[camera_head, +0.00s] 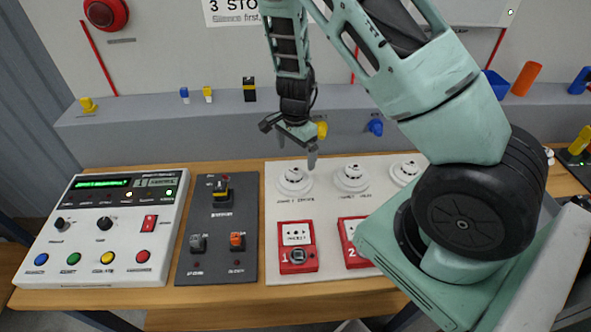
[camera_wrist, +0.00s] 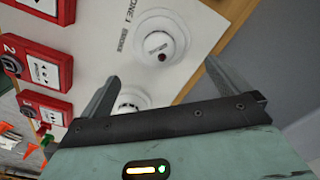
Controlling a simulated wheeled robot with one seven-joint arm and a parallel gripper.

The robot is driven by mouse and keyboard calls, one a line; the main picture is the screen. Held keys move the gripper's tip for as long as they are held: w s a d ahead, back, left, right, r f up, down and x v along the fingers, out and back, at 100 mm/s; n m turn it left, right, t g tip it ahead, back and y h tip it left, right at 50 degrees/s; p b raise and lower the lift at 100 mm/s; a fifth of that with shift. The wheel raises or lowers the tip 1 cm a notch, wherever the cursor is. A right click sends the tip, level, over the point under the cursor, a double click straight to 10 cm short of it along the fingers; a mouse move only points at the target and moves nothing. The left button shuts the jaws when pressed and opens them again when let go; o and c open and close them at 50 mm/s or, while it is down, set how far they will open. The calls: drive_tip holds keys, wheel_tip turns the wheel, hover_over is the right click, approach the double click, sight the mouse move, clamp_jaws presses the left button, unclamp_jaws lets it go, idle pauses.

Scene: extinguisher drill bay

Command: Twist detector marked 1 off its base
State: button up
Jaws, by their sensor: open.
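Detector 1 (camera_head: 294,181) is a round white smoke detector on its base, at the left end of a row on the white panel. In the wrist view the same detector (camera_wrist: 158,42) shows with a "ZONE 1" label beside it and a small dark red spot on its face. My gripper (camera_head: 296,150) is above and slightly behind this detector in the head view, fingers apart and empty. In the wrist view my gripper (camera_wrist: 165,72) has its fingertips short of the detector, one toward each side. I see no contact with it.
A second detector (camera_head: 351,177) and a third detector (camera_head: 405,172) stand to the right on the panel (camera_head: 275,215). Red call points, including call point 1 (camera_head: 297,247), sit in front. A dark switch panel (camera_head: 217,250) and an alarm console (camera_head: 100,228) are left.

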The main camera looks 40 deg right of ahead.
sight(295, 171)
wheel_tip(295, 171, down, 9)
drive_tip(key=shift+r+p, duration=0.1)
drive_tip(key=shift+p, duration=0.3)
drive_tip(key=c, duration=0.9)
